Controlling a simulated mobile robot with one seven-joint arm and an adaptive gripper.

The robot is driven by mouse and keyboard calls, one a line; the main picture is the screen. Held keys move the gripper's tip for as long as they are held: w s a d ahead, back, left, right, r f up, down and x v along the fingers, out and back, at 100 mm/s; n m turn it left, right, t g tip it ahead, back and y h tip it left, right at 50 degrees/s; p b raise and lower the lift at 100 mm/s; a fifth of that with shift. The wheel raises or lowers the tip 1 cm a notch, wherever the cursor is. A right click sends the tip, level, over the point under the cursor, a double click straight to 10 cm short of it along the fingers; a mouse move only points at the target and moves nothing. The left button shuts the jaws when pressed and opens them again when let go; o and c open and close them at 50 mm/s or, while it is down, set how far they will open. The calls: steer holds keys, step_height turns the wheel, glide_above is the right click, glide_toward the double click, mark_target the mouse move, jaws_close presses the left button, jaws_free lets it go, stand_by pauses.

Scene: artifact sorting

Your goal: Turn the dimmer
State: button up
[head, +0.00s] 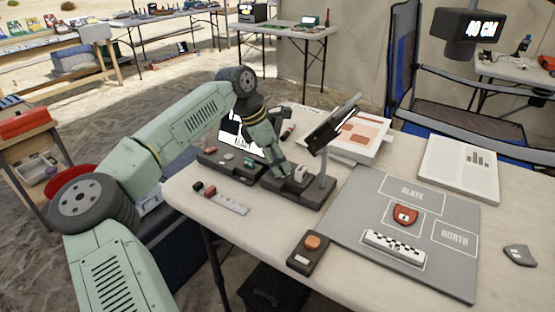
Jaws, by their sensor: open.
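What looks like the dimmer, a small pale knob (301,173), sits on a dark base (313,196) near the middle of the table. A post on this base carries a tilted dark lamp or panel (333,122). My green arm reaches over from the left and comes down, with my gripper (284,171) low, just left of the knob and over the base. My gripper is open. Its fingers are small and dark against the base, so I cannot tell whether they touch the knob.
A grey mat (345,215) marked SLATE and NORTH bears a red piece (405,214) and a checkered scale bar (394,246). An orange-button box (308,252) stands in front. A dark tray (232,170) lies left, papers (459,167) behind. A grey shard (520,256) lies at right.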

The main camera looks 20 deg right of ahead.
steer(key=v, duration=1.2)
